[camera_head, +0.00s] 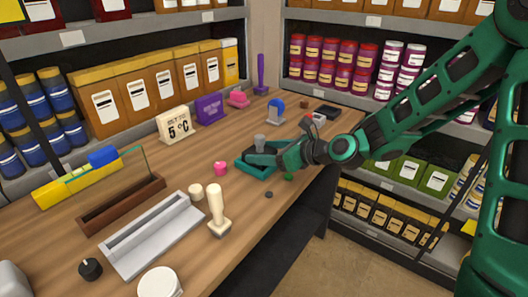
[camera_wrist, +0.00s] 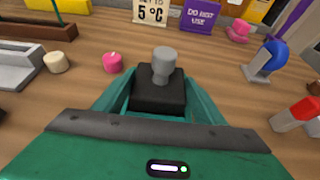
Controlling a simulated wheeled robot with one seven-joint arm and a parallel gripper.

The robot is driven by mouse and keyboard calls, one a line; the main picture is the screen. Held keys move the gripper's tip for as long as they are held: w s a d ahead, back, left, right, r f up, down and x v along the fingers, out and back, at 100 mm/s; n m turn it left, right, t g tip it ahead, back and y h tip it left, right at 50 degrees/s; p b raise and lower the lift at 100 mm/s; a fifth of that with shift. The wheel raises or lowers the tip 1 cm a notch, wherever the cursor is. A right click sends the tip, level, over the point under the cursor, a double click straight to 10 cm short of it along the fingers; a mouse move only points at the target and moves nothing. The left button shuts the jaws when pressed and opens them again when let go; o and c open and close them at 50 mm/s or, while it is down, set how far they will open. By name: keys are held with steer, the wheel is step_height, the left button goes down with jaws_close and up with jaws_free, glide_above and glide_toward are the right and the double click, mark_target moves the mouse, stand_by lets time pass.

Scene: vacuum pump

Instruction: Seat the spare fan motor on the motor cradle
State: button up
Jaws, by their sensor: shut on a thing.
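A black block with a grey cylinder standing on top (camera_wrist: 160,88), which looks like the spare fan motor, is between the teal fingers of my gripper (camera_wrist: 150,100). My gripper is shut on it, and the block is upright. In the head view my gripper (camera_head: 258,163) is low over the right part of the bench, and the grey cylinder (camera_head: 260,142) shows above the fingers. The block's underside is hidden, so I cannot tell if it touches the bench. No thing is clearly recognisable as the motor cradle.
A pink pot (camera_head: 220,168), a cream-handled stamp (camera_head: 217,212), a grey channel tray (camera_head: 150,238) and a brown trough (camera_head: 122,205) lie to the left. A blue round thing on a stand (camera_head: 275,109) and a red-topped block (camera_wrist: 298,116) are close by. Shelves line the back.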

steer(key=o, duration=1.7)
steer(key=shift+o, duration=0.2)
steer(key=shift+r, duration=4.5)
steer(key=shift+d, duration=0.1)
